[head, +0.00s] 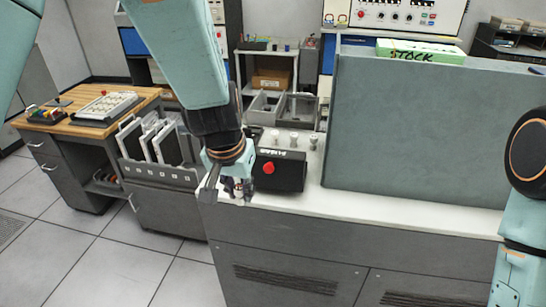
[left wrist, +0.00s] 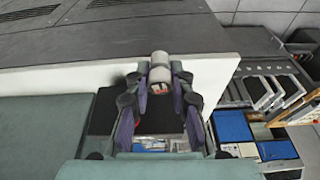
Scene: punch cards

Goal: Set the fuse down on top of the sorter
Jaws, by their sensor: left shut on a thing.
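My left gripper (head: 232,188) is at the front left corner of a long grey machine with a white top (head: 400,207), probably the sorter; no label confirms this. In the left wrist view the gripper (left wrist: 160,88) is shut on a small pale cylinder with a grey band, the fuse (left wrist: 159,67). The fuse shows between the fingertips, in front of the white top's edge (left wrist: 210,62). I cannot tell whether it touches the surface. In the head view the fuse is hard to make out among the fingers. My right gripper is out of view.
A black box with a red button (head: 280,172) stands beside my left gripper. A card rack (head: 155,150) and wooden desk (head: 80,125) stand to the left.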

